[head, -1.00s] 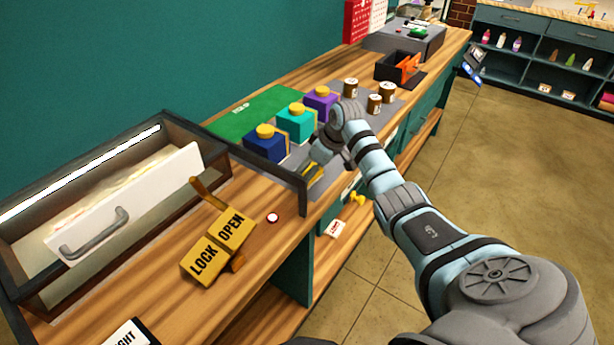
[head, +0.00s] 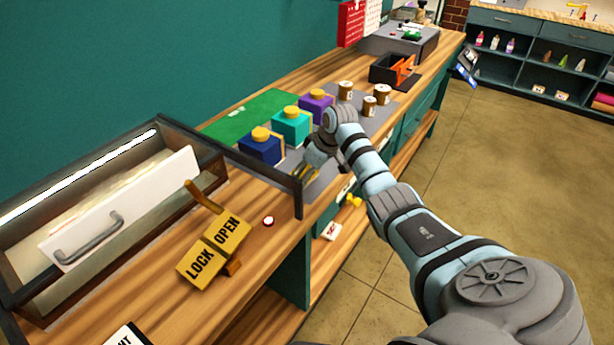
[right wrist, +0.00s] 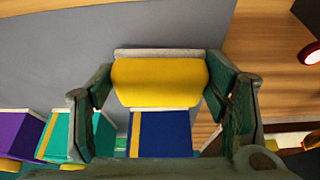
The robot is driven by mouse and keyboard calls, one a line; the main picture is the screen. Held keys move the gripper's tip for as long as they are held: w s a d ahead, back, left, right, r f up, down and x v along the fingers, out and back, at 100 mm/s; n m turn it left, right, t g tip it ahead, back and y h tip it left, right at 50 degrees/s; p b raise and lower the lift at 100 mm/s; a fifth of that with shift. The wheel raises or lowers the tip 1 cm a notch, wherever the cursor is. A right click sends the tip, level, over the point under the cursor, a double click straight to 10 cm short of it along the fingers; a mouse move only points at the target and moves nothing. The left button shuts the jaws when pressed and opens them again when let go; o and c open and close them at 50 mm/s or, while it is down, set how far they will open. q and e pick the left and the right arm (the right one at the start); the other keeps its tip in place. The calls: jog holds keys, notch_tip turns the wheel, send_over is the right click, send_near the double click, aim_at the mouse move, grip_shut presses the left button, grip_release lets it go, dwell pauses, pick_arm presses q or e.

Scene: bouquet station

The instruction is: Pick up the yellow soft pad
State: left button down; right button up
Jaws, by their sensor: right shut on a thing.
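The yellow soft pad (right wrist: 160,82) is a rounded yellow block with a pale grey strip along its far edge. In the right wrist view it sits between the two fingers of my right gripper (right wrist: 163,98), which is shut on it. In the head view my right gripper (head: 306,172) is low over the grey mat, in front of the navy box, and mostly hides the pad. I cannot tell whether the pad touches the mat. My left gripper is not in view.
Navy (head: 261,148), teal (head: 291,126) and purple (head: 317,106) boxes with yellow tops stand close beside the gripper. Brown jars (head: 369,106) stand beyond. A dark-framed case (head: 298,195) and a yellow LOCK/OPEN sign (head: 214,250) are nearer. The counter's edge drops to the floor at right.

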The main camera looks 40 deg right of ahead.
notch_tip(320, 180, up, 19)
jog(key=p, duration=0.1)
jog(key=o, duration=0.5)
jog(key=shift+r, duration=0.1)
jog(key=shift+c, duration=0.2)
jog(key=c, duration=0.3)
jog(key=shift+w+a, duration=0.1)
jog(key=shift+c, duration=0.2)
